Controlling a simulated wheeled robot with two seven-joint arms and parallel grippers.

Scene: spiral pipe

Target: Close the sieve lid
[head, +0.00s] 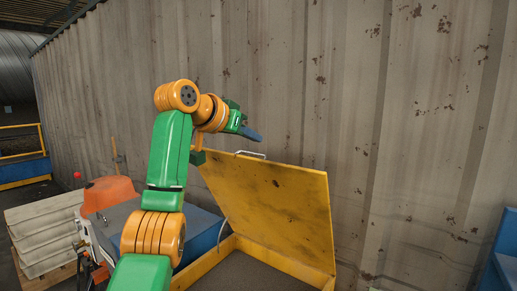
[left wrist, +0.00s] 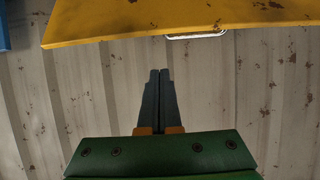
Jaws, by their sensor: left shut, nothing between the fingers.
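The sieve lid (head: 275,208) is a worn yellow panel standing open, tilted up along the right and back of its yellow box (head: 213,258). A pale metal handle (head: 250,154) sits on its top edge; the handle also shows in the left wrist view (left wrist: 196,36), next to the lid's yellow edge (left wrist: 130,22). My left gripper (head: 252,134) is above and just left of the handle in the head view. Its dark fingers (left wrist: 159,75) are shut with nothing between them, apart from the handle in the left wrist view. My right gripper is not in view.
A corrugated, rust-spotted wall (head: 410,120) stands close behind the lid. Left of the box are a blue-grey machine (head: 205,228), an orange cover (head: 108,194) and stacked pale panels (head: 45,235). A blue object (head: 503,255) is at the far right.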

